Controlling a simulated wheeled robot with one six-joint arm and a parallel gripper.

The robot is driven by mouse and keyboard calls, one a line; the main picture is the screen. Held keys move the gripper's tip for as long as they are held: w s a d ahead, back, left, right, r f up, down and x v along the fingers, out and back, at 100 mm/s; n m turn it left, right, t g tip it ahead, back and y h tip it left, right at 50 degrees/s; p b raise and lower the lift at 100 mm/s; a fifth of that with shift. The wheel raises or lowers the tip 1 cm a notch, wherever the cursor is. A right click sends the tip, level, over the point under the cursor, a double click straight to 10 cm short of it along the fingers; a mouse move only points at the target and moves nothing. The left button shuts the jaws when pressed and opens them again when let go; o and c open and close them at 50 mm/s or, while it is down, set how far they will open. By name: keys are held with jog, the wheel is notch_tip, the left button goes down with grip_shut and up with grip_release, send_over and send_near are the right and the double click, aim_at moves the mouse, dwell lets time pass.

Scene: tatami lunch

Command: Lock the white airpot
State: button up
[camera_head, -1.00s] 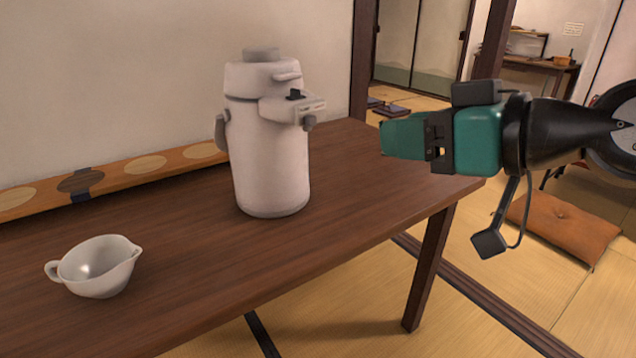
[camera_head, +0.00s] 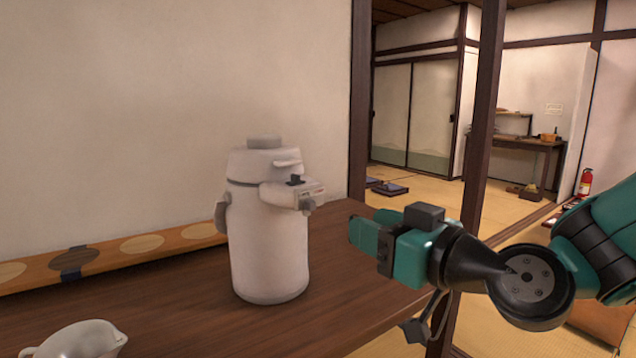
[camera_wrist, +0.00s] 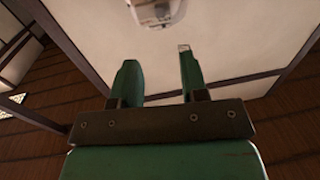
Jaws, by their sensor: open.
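The white airpot (camera_head: 268,240) stands upright on the dark wooden table (camera_head: 190,318) in the head view. Part of a pale thing (camera_wrist: 157,12), likely the airpot's spout block, shows beyond the fingertips at the top edge.
A white spouted cup (camera_head: 82,342) stands at the front left of the table, partly cut off. A patterned wooden board (camera_head: 110,258) lies along the wall behind. A dark post (camera_head: 480,130) stands behind my arm. The table between cup and airpot is clear.

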aim_at(314, 204)
jog(key=p+x, duration=0.4)
jog(key=x, duration=0.6)
jog(key=shift+a+r, duration=0.1)
jog(key=shift+a, duration=0.1)
jog(key=shift+x, duration=0.8)
jog(key=shift+d, duration=0.1)
